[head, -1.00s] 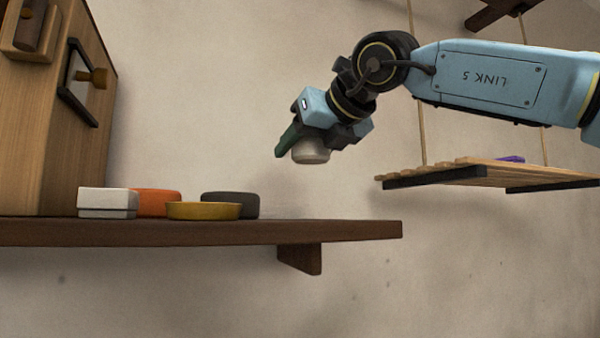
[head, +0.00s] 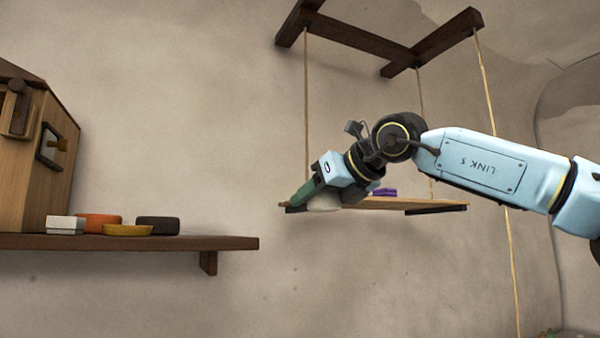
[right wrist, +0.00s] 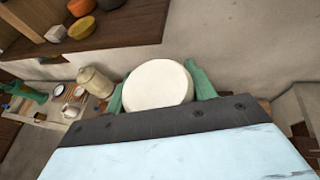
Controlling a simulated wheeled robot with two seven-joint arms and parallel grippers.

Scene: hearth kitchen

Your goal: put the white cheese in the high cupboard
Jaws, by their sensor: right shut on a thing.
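The white cheese (right wrist: 157,84), a pale round disc, sits between the green fingers of my right gripper (right wrist: 158,92), which is shut on it. In the head view the right gripper (head: 308,197) tilts down to the left, and the cheese (head: 323,204) shows only partly below the fingers. Both overlap the left end of the hanging shelf in the picture; I cannot tell whether they touch it. A wooden cupboard (head: 52,165) with a dark-framed panel and a knob stands at the far left on the wall shelf.
The wall shelf (head: 180,242) bears a white block (head: 65,225), an orange piece (head: 100,222), a yellow dish (head: 127,230) and a dark piece (head: 158,225). The rope-hung shelf (head: 420,206) bears a purple thing (head: 384,192). A jug (right wrist: 95,82) stands on a surface below.

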